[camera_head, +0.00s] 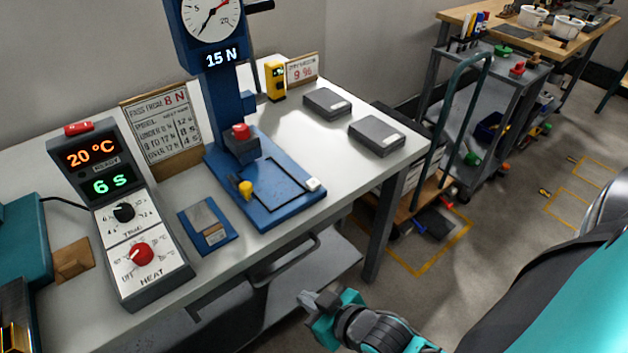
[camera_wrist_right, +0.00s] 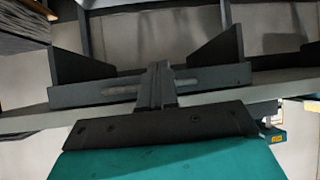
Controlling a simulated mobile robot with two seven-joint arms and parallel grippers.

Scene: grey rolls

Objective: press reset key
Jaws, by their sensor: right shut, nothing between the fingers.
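No key with a readable reset label shows. A blue press (camera_head: 214,100) stands on the table, its display showing 15 N under a round dial. A grey control box (camera_head: 146,268) at the left shows 20 °C and 6 s and has a red button (camera_head: 78,128) on top. My right gripper (camera_head: 318,302) is shut and empty, in front of the table edge, below and apart from the white key. It also shows in the right wrist view (camera_wrist_right: 158,82). My left gripper is not in view.
A blue plate (camera_head: 207,226) lies between box and press. Two dark grey blocks (camera_head: 327,103) and a yellow meter (camera_head: 275,80) stand at the back right. A drawer handle (camera_head: 285,262) juts below the table edge. A grey cart (camera_head: 470,125) stands at the right.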

